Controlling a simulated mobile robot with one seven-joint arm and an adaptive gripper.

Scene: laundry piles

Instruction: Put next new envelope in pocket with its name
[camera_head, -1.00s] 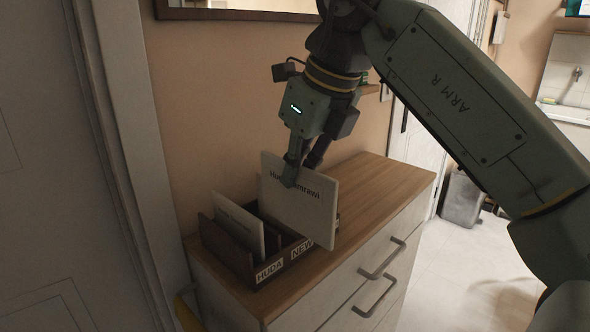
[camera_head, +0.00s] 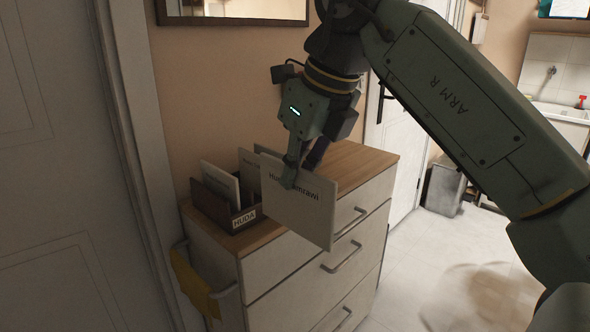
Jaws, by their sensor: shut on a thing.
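My gripper (camera_head: 300,172) is shut on the top edge of a white envelope (camera_head: 302,212). Its printed name begins "Hu" and ends "enzawi"; a fingertip covers the middle. The envelope hangs upright, in front of the organizer's right part in the picture. The dark desk organizer (camera_head: 213,205) stands on the cabinet's left end. Its left pocket has a HUDA label (camera_head: 244,218) and holds a white envelope (camera_head: 222,182). Another envelope (camera_head: 249,168) stands further right, partly hidden behind the held one. The organizer's right part and any label there are hidden.
The organizer rests on a wood-topped cabinet (camera_head: 362,163) with grey drawers and bar handles. A yellow cloth (camera_head: 193,283) hangs at its left side. A wall and a framed panel (camera_head: 235,8) are behind.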

